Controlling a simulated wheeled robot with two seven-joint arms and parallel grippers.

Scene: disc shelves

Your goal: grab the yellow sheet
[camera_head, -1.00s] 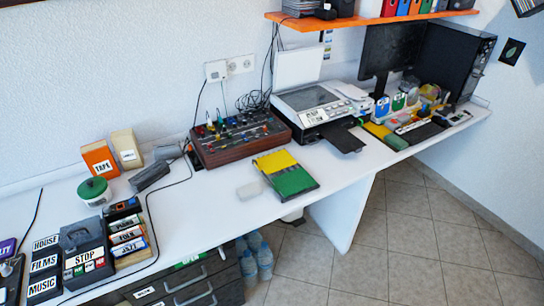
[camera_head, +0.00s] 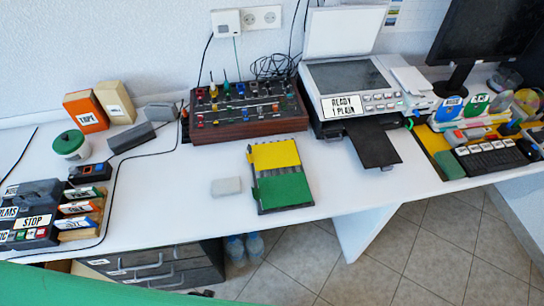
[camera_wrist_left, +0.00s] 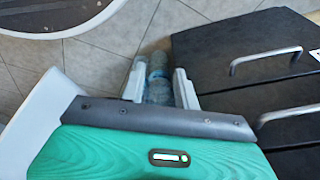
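The yellow sheet (camera_head: 275,154) lies flat at the back half of a dark flat holder on the white table, in the head view. A green sheet (camera_head: 283,190) lies in front of it in the same holder. My left gripper (camera_wrist_left: 159,88) shows in the left wrist view, its two pale fingers apart with nothing held between them. Behind the fingers are the floor and bottles, so the gripper is away from the sheet. Neither gripper's fingers show in the head view, and my right gripper is in no view.
A small grey block (camera_head: 226,187) lies left of the holder. A knob console (camera_head: 246,110) stands behind it. A printer (camera_head: 352,90) with a dark output tray (camera_head: 375,147) is to the right. Dark drawers (camera_head: 160,268) and bottles (camera_head: 244,248) are below the table.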

